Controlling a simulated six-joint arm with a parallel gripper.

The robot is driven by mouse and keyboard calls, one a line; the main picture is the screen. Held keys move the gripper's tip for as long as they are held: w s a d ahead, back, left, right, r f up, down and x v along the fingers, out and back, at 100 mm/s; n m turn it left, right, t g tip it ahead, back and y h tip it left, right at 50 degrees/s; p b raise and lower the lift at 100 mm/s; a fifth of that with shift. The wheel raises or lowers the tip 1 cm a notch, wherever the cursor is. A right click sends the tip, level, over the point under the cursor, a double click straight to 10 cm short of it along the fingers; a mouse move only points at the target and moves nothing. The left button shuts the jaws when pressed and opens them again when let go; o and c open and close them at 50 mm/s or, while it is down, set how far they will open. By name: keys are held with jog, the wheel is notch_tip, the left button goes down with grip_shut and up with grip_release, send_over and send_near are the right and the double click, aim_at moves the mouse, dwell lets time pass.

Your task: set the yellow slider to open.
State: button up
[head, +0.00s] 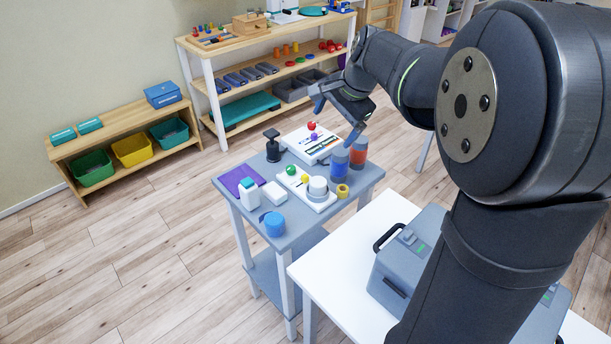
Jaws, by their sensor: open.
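A white panel (318,203) lies on the small grey table, carrying a green ball knob (291,170), a small yellow knob (305,179) and a white round dial. The yellow knob appears to be the yellow slider; its slot and any markings are too small to read, so its setting cannot be told. My gripper (337,118) is open and empty, its two blue-tipped fingers spread. In the picture it is above and to the right of the yellow knob, apart from it, over the table's far side.
A second white panel (307,153) with red and purple knobs lies behind. A blue container (339,166) and an orange one (358,155) stand right of the yellow knob. A yellow ring (343,191), white bottle (249,194), blue cylinder (275,224) and dark upright object (272,148) surround the panels.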

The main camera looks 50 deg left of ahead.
jog(key=shift+a+f+m, duration=0.15)
jog(key=shift+f+m, duration=0.15)
jog(key=shift+m, duration=0.5)
jog(key=c, duration=0.7)
jog(key=shift+a+f+m, duration=0.1)
jog(key=shift+f+m, duration=0.3)
jog(key=shift+m, duration=0.4)
jog(key=shift+c, duration=1.3)
jog(key=m, duration=1.5)
send_near(306, 177)
jog(key=x, duration=0.9)
jog(key=shift+w, duration=0.1)
jog(key=shift+r, duration=0.1)
grip_shut()
